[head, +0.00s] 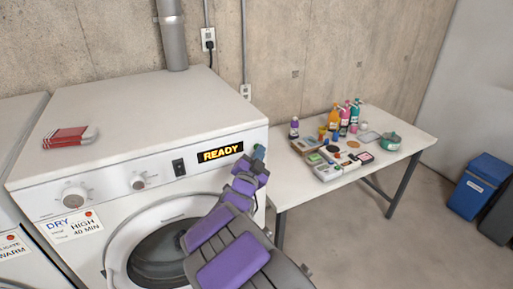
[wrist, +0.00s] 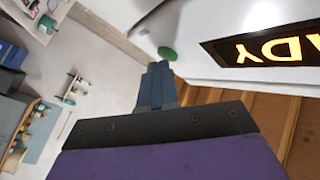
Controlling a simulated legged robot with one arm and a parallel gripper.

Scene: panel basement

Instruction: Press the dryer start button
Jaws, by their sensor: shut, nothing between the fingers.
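The white dryer (head: 150,110) stands at the left with a lit display (head: 220,153) reading READY. A green round button (wrist: 167,53) shows in the wrist view on the white front panel, beside the display (wrist: 265,50). In the head view the button is mostly hidden behind my gripper (head: 260,157), at the right end of the panel. My gripper (wrist: 158,68) is shut and empty. Its fingertips are very close to the button; I cannot tell whether they touch it.
A red and white packet (head: 70,136) lies on the dryer top. A black rocker switch (head: 179,167) and two knobs sit left of the display.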

